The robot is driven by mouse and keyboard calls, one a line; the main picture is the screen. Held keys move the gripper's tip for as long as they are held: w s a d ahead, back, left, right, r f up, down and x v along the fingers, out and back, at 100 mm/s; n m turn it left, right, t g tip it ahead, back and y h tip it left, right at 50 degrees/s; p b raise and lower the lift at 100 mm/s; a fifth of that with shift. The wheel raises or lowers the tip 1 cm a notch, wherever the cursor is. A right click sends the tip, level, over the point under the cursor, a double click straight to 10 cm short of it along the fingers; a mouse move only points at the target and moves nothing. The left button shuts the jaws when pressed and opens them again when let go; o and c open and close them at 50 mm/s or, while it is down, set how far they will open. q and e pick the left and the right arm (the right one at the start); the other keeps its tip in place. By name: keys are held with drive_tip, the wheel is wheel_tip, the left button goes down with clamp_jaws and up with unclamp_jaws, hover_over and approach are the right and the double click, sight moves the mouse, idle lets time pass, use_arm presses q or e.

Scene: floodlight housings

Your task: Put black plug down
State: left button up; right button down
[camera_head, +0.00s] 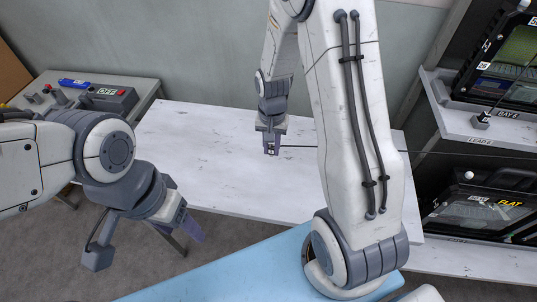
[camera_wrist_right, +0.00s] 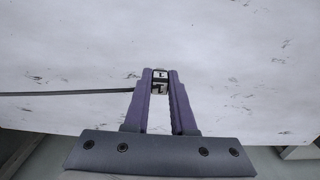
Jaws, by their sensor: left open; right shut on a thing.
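My right gripper (camera_head: 271,151) hangs over the middle of the white table (camera_head: 205,140), pointing down. It is shut on the black plug (camera_wrist_right: 160,79), which shows dark and pale metal parts between the fingertips in the right wrist view. A thin dark cable (camera_wrist_right: 75,93) runs from the plug to the left in that view, and to the right in the head view (camera_head: 300,147). I cannot tell whether the plug touches the table. My left gripper (camera_head: 193,228) is open and empty, in front of the table's near left edge.
The white table top around my right gripper is clear. A grey bench (camera_head: 140,88) at the left carries a box marked OFF (camera_head: 108,97) and a blue item (camera_head: 75,83). Shelves at the right hold black cases (camera_head: 490,205) and another plug (camera_head: 481,121). A light blue surface (camera_head: 235,270) lies in front.

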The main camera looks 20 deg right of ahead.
drive_tip(key=shift+a+f, duration=0.45)
drive_tip(key=shift+f+p, duration=0.4)
drive_tip(key=shift+f, duration=1.4)
drive_tip(key=shift+f, duration=0.2)
drive_tip(key=c, duration=0.7)
unclamp_jaws()
drive_tip(key=shift+c, duration=0.2)
drive_tip(key=shift+r, duration=0.15)
